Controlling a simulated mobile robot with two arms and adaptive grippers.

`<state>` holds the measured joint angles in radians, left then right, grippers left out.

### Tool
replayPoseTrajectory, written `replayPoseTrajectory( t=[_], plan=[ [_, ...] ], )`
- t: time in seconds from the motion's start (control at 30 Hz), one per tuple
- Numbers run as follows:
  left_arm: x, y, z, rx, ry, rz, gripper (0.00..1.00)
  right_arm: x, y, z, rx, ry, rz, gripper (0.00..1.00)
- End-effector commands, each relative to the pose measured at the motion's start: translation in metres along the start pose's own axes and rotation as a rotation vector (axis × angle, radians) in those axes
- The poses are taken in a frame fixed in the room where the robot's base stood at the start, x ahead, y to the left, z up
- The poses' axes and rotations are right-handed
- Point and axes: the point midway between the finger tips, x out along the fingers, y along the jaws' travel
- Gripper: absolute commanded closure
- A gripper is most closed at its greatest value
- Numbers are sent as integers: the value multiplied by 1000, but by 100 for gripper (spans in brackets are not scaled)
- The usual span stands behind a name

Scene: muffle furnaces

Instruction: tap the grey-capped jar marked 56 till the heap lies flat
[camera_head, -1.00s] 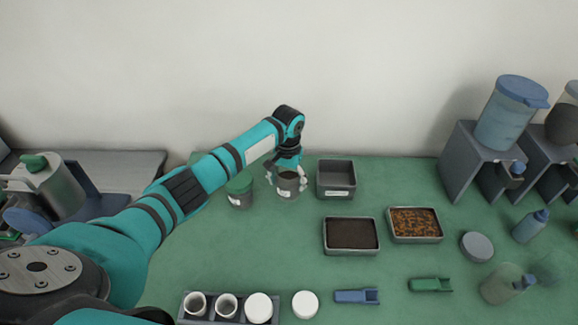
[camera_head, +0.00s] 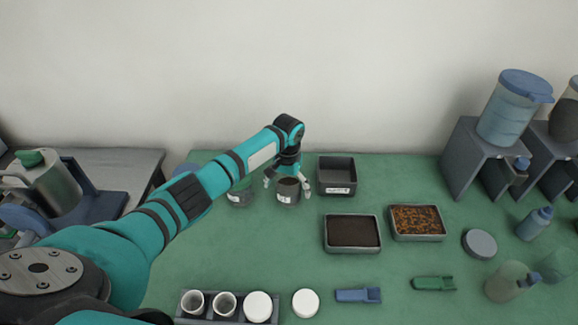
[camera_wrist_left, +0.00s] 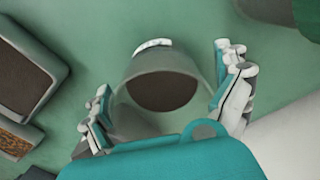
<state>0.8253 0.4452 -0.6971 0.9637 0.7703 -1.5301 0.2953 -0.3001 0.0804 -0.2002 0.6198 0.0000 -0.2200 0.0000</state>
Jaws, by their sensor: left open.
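An uncapped clear jar (camera_head: 287,195) with dark brown powder and a white label stands upright on the green bench top. Its label is too small to read. It also shows in the left wrist view (camera_wrist_left: 160,88), where the dark surface looks round and even; I cannot tell its slope. A grey cap (camera_head: 479,244) lies on the bench at the right. My left gripper (camera_head: 287,185) is open above the jar, one finger on each side. In the left wrist view the gripper (camera_wrist_left: 165,103) has visible gaps to the jar wall. My right gripper is out of view.
A green-capped jar (camera_head: 240,195) stands close left, partly behind my arm. An empty grey tray (camera_head: 336,188) stands close right. Trays of dark powder (camera_head: 352,248) and orange-brown bits (camera_head: 443,223) lie further right. A cup rack (camera_head: 202,318) is in front. Bench between is clear.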

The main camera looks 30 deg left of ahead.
Motion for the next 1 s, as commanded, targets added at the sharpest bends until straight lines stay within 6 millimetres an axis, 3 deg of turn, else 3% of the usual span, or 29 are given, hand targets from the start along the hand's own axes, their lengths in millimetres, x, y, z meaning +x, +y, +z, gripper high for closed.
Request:
replayPoseTrajectory(
  t=[0.17,0.5,0.7,1.0],
  plan=[
    [-10,0,0,0,2,0,0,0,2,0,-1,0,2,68],
    [-80,0,-1,1,4,1,0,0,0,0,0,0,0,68],
    [-110,0,-1,0,3,1,0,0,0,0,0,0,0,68],
    [-121,0,0,0,0,0,0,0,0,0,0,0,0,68]
  ],
)
